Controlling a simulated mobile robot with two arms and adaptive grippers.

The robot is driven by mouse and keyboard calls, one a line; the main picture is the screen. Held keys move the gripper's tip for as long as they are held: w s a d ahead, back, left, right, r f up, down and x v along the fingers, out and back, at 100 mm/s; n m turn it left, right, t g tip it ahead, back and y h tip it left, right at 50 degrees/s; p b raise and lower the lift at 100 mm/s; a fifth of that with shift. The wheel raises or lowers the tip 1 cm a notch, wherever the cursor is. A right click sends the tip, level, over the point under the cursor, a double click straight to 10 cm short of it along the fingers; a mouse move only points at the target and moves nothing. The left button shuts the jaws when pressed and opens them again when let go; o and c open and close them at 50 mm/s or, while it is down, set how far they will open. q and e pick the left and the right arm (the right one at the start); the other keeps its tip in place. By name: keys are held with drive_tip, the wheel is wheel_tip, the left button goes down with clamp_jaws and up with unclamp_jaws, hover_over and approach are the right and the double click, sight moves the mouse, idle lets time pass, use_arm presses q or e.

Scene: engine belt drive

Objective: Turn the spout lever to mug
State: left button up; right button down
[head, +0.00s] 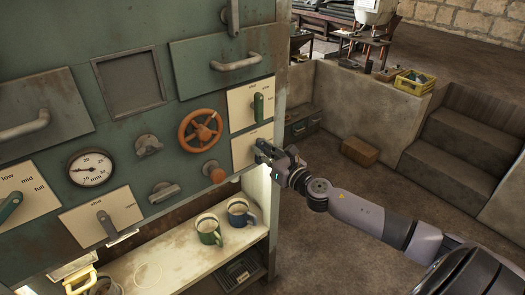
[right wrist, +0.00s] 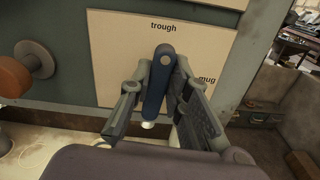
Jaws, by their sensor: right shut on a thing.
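The spout lever (right wrist: 158,82) is a dark blue bar on a cream plate (right wrist: 115,50) marked "trough" at the top and "mug" at the right. In the right wrist view it stands nearly upright, its top leaning slightly right. My right gripper (head: 266,154) is at this plate in the head view, with its fingers (right wrist: 160,105) on either side of the lever, shut on it. In the head view my gripper hides most of the lever. A green mug (head: 208,229) and a blue mug (head: 238,212) stand on the shelf below. My left gripper is not in view.
An orange handwheel (head: 200,131), an orange knob (head: 214,172) and a green lever (head: 258,106) sit on the panel near the plate. The shelf (head: 165,268) juts out below. The floor right of the panel is open, with a brown box (head: 360,151) farther back.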

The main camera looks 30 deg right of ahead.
drive_tip(key=m, duration=0.4)
drive_tip(key=shift+d+f, duration=0.1)
drive_tip(key=shift+d, duration=0.1)
drive_tip(key=shift+d+f+m+p, duration=0.15)
drive_tip(key=shift+m+p, duration=0.1)
drive_tip(key=shift+m, duration=1.9)
drive_tip(key=shift+d+f+m+p, duration=0.1)
drive_tip(key=shift+f+m+p, duration=0.15)
drive_tip(key=shift+m, duration=1.85)
drive_tip(key=shift+d+f+m+p, duration=0.15)
drive_tip(key=shift+m+p, duration=0.15)
drive_tip(key=shift+m, duration=1.85)
drive_tip(key=c, duration=1.5)
unclamp_jaws()
drive_tip(key=s, duration=0.8)
drive_tip(key=s+d, duration=0.1)
drive_tip(key=s, duration=0.3)
